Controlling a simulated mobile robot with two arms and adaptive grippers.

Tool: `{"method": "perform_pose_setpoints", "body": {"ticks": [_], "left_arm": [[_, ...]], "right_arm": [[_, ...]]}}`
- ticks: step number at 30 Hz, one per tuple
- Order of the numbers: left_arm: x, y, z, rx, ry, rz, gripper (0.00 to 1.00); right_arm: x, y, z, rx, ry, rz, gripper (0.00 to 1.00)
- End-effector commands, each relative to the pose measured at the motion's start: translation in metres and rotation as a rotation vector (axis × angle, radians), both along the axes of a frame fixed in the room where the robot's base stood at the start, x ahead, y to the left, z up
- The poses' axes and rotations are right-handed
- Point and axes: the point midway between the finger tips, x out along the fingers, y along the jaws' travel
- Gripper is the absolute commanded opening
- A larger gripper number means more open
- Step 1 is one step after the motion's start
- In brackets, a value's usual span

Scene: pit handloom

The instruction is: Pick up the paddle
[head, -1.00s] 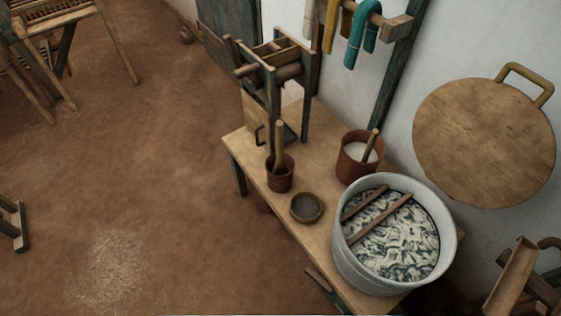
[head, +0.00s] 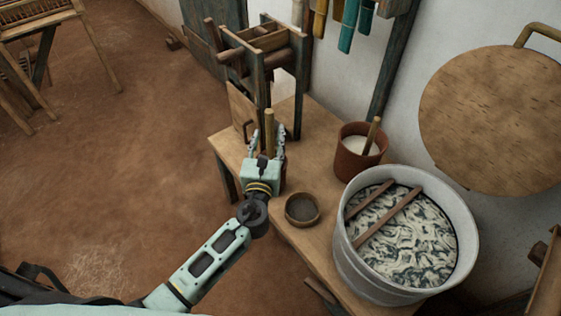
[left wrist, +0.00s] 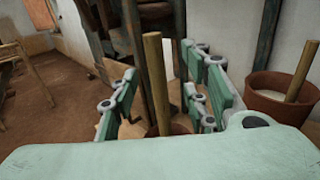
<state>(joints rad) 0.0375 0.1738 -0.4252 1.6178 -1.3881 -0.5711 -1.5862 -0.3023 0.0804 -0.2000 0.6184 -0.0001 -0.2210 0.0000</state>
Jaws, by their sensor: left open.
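A wooden paddle handle (head: 269,122) stands nearly upright in a small brown pot on the bench. It also shows in the left wrist view (left wrist: 156,80), with the pot's rim (left wrist: 180,129) behind and below my fingers. My left gripper (head: 268,147) is open at this pot, with one finger on each side of the handle. In the left wrist view the handle rises between the fingers, apart from both as far as I can see. The paddle's lower end is hidden in the pot. My right gripper is not in view.
The bench (head: 312,228) also holds a bigger red-brown pot (head: 352,163) with a second stick, a small dark bowl (head: 301,208) and a large metal tub (head: 345,262) with two slats across it. A wooden frame (head: 262,55) stands close behind the paddle.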

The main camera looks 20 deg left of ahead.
Motion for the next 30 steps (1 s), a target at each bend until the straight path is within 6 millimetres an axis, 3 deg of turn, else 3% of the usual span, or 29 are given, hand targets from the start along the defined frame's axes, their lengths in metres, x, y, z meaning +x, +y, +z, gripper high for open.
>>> {"method": "perform_pose_setpoints", "body": {"ticks": [15,25,30], "left_arm": [[0.065,0.015,0.001,-0.002,0.002,0.001,0.42],[0.072,0.016,0.001,-0.003,0.003,0.0,0.42],[0.072,0.016,0.001,-0.003,0.003,0.001,0.28]], "right_arm": [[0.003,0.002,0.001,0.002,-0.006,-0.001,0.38],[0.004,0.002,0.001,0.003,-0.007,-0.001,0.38],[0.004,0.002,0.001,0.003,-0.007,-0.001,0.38]]}}
